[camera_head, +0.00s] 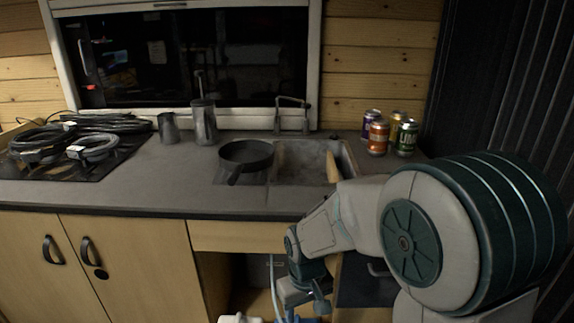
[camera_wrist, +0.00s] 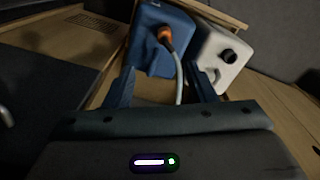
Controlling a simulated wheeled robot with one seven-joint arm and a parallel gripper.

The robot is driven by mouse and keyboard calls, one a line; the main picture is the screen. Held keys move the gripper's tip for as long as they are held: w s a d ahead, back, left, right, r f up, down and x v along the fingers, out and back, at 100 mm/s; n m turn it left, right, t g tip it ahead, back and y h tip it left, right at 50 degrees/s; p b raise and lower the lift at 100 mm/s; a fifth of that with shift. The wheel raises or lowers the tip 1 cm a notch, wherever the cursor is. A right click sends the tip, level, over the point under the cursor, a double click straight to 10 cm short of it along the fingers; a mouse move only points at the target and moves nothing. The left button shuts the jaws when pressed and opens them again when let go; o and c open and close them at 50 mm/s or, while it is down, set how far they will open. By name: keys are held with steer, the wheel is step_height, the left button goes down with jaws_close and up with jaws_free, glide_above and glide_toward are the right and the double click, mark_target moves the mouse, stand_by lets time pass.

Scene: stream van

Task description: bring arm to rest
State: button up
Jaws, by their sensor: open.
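My gripper (camera_wrist: 160,72) is open in the wrist view, with its two fingers apart and nothing held between them. Beyond the fingers are a blue container (camera_wrist: 172,28) with an orange cap and a pale hose (camera_wrist: 179,82) rising from it. A white container (camera_wrist: 222,56) with a black cap stands beside the blue one, to its right. In the head view my arm (camera_head: 345,215) comes in from the right and bends down in front of the counter. Its far end is low by the open cabinet space (camera_head: 245,275), and the fingers are not clear there.
The counter (camera_head: 110,190) holds coiled cables (camera_head: 95,147), two metal jugs (camera_head: 204,122), a black pan (camera_head: 245,155), a sink (camera_head: 300,160) and several cans (camera_head: 378,138). Closed cabinet doors (camera_head: 130,265) are at the lower left. A dark wall stands right.

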steer(key=s+d+r+m+t+p, duration=0.1)
steer(key=s+d+r+p, duration=0.2)
steer(key=r, duration=0.6)
steer(key=s+d+r+m+p, duration=0.2)
steer(key=s+d+r+p, duration=0.2)
steer(key=r, duration=0.5)
steer(key=s+d+r+m+t+p, duration=0.1)
steer(key=s+d+r+p, duration=0.3)
steer(key=r+p, duration=0.3)
step_height(320, 180, up, 3)
steer(key=shift+s+f+m+t+p, duration=0.15)
steer(key=shift+s+m+t+p, duration=0.15)
steer(key=shift+s+p, duration=0.1)
steer(key=c, duration=0.3)
steer(key=shift+d, duration=0.1)
